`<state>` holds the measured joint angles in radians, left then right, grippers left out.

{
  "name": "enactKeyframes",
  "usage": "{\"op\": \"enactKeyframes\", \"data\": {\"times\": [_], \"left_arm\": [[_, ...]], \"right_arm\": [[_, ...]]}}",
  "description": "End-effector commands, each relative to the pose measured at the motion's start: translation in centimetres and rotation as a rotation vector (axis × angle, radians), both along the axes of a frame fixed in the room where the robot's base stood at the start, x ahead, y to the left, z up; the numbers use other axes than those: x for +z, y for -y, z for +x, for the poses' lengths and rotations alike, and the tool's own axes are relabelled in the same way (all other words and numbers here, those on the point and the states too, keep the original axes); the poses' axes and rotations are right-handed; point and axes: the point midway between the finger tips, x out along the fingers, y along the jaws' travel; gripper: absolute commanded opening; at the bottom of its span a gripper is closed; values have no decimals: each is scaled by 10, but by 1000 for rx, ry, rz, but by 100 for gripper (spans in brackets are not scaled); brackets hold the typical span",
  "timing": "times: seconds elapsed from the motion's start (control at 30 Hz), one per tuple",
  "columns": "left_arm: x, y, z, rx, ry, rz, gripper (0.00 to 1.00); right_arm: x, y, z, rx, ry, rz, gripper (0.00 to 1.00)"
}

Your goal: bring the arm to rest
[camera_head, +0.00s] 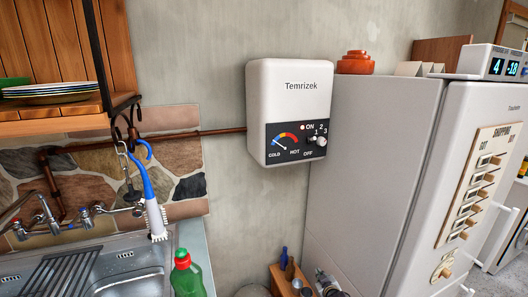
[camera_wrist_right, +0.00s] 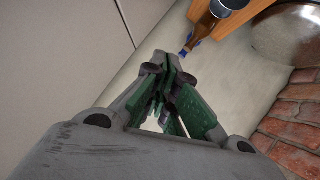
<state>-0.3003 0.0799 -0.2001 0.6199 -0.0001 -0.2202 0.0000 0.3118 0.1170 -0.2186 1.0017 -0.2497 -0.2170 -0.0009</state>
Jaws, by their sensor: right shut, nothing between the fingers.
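My right gripper (camera_wrist_right: 167,70) shows in the right wrist view, with grey links and green pads. Its fingers are drawn together and hold nothing. In the head view only a small grey-and-dark part, likely of my right gripper (camera_head: 326,282), shows at the bottom edge, between the wooden shelf and the fridge. My left gripper is not in either view.
A white water heater (camera_head: 290,112) hangs on the wall. A tall fridge (camera_head: 372,165) stands to the right. A sink (camera_head: 132,270) with a green bottle (camera_head: 186,277) is at left. A wooden shelf (camera_wrist_right: 241,17), round metal vessel (camera_wrist_right: 285,42) and bricks (camera_wrist_right: 292,120) lie near the right gripper.

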Motion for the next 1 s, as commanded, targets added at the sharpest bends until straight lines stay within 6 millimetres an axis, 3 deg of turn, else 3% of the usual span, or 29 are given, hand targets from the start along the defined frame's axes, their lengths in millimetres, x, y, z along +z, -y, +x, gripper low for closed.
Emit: {"op": "enactKeyframes", "data": {"times": [0.03, 0.2, 0.5, 0.77, 1.0], "left_arm": [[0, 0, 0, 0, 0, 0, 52], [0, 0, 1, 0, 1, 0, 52], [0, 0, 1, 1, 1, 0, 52], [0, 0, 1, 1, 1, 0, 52], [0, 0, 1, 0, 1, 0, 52]], "right_arm": [[-23, 2, -14, -11, -39, 17, 0], [-88, 7, -58, -48, -153, 71, 0], [-188, 15, -153, -115, -345, 138, 0], [-262, 21, -249, -168, -502, 169, 0], [-315, 25, -346, -200, -638, 168, 0]]}}
